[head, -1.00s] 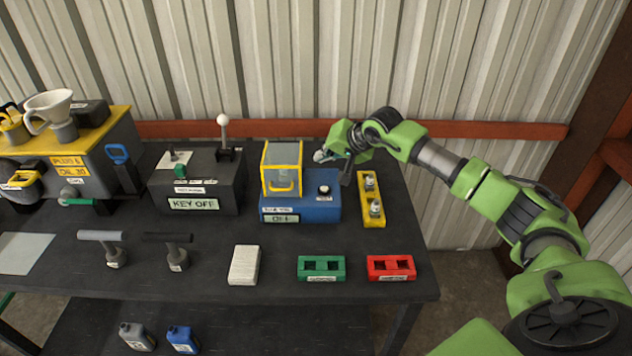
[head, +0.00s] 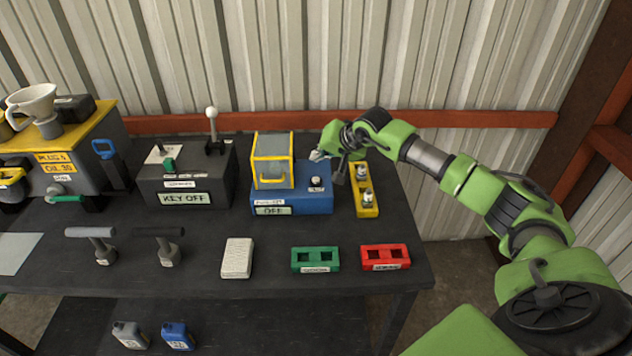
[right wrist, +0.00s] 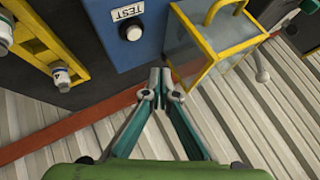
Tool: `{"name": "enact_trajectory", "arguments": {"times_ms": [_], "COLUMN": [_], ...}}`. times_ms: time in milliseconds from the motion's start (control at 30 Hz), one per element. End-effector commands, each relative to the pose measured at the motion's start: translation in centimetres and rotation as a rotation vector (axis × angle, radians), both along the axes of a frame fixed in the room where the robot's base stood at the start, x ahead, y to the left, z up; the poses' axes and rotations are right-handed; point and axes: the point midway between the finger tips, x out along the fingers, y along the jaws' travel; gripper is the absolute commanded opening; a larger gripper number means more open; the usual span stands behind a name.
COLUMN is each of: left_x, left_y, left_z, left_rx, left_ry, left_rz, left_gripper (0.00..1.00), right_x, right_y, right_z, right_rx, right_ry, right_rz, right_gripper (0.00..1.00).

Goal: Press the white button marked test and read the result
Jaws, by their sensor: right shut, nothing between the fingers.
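The tester is a blue box (head: 318,203) with a yellow-framed clear cover (head: 272,160) on its left part. Its front display (head: 272,210) reads OFF. The round white button (head: 316,181) sits on top at the right of the cover. In the right wrist view the button (right wrist: 133,32) shows with a TEST label beside it. My right gripper (head: 318,155) is shut and empty, above and behind the button in the head view. In the right wrist view its fingertips (right wrist: 160,82) are together, apart from the button and near the cover. My left gripper is not in view.
A yellow holder (head: 366,210) with metal plugs stands right of the tester. A dark box (head: 190,175) reading KEY OFF and a lever stand left. Green (head: 315,259) and red (head: 385,257) trays and a white pad (head: 237,258) lie in front. A ribbed wall (head: 300,60) is behind.

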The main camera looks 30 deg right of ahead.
Motion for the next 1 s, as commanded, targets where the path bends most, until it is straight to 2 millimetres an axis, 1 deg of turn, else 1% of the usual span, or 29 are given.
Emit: {"name": "enact_trajectory", "arguments": {"times_ms": [33, 133, 200, 300, 433, 1000], "left_x": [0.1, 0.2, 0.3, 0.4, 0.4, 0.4], "left_y": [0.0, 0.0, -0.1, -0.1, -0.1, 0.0], "left_z": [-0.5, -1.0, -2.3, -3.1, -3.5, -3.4], "left_rx": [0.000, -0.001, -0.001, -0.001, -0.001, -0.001], "left_ry": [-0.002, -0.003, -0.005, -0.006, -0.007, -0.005], "left_rz": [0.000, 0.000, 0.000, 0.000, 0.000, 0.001], "left_gripper": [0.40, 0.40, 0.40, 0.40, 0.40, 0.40], "right_x": [0.0, 0.0, 0.0, 0.0, 0.0, 0.0], "right_y": [0.0, 0.1, 0.0, 0.0, 0.0, 0.0], "right_z": [-1.1, -2.6, -3.9, -4.7, -5.0, -4.9], "right_rx": [0.002, 0.002, 0.000, 0.000, 0.000, 0.000], "right_ry": [0.002, 0.002, -0.001, -0.001, -0.001, -0.001], "right_rz": [0.000, 0.000, 0.000, 0.000, 0.000, 0.000], "right_gripper": [0.00, 0.00, 0.00, 0.00, 0.00, 0.00]}}
